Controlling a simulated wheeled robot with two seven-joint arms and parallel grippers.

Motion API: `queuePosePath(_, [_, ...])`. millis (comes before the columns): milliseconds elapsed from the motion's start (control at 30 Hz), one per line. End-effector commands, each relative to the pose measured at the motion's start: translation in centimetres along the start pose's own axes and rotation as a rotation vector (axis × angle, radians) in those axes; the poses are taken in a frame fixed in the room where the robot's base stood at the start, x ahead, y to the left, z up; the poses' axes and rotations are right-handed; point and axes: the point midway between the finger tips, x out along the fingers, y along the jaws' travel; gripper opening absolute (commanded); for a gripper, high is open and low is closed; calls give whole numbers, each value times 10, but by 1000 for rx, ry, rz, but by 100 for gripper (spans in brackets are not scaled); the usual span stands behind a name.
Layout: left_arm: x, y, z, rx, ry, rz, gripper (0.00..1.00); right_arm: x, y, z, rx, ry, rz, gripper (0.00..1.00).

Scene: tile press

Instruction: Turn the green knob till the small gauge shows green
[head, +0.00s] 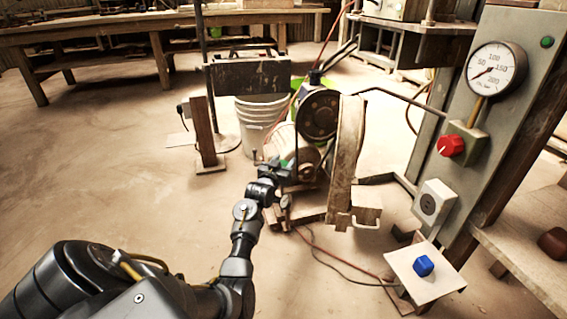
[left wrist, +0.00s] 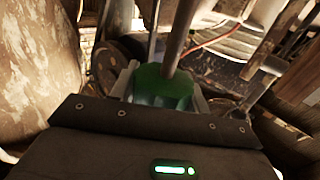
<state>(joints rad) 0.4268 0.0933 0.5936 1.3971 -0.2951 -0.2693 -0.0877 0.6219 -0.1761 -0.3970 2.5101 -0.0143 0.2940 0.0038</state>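My left gripper (head: 275,170) reaches to the machine with the pulley wheel in the middle of the head view. In the left wrist view a green knob (left wrist: 163,86) sits between the two pale fingers of my left gripper (left wrist: 164,92). The fingers lie close along both sides of the knob, with no clear gap. In the head view the knob is hidden or too small to make out. I cannot make out a small gauge in either view. My right gripper is not in view.
A large white gauge (head: 497,70) and a red knob (head: 451,145) are on the grey panel (head: 500,130) at the right. A blue knob (head: 423,265) sits on a pale board (head: 440,286) below. A white bucket (head: 258,120) stands behind the machine. The floor at left is clear.

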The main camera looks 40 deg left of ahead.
Motion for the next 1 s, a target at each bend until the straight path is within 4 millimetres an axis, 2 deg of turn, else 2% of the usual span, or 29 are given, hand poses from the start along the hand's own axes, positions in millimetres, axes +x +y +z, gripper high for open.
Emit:
queuePosePath(33, [0,0,0,0,0,0,38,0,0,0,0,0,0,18])
queuePosePath(133, [0,0,0,0,0,0,25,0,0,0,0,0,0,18])
queuePosePath(167, [0,0,0,0,0,0,24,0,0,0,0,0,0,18])
queuePosePath(467, [0,0,-1,3,-2,47,24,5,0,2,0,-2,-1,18])
queuePosePath(767, [0,2,-1,7,-5,248,24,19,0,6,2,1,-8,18])
queuePosePath(1000, [-1,5,4,6,-4,474,24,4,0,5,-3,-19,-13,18])
